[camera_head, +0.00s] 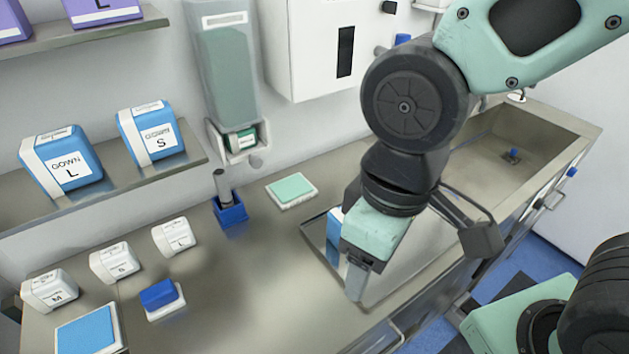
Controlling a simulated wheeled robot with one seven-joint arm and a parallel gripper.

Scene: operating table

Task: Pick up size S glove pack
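Three small white packs stand in a row at the counter's left. The one marked S (115,262) is in the middle, between the M pack (49,289) and the pack that looks marked L (174,236). Their small print is too fine to read. My gripper (356,284) points down over a metal tray (384,290), well to the right of the S pack and apart from it. Its finger end shows from the side, so I cannot tell whether it is open. Nothing is visible in it.
A blue item (334,234) sits on the tray, partly hidden by my gripper. A blue holder (230,211), a green pad (291,190), a blue block (160,294) and a blue pad (88,332) lie on the counter. A shelf (190,160) with gown packs overhangs at left.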

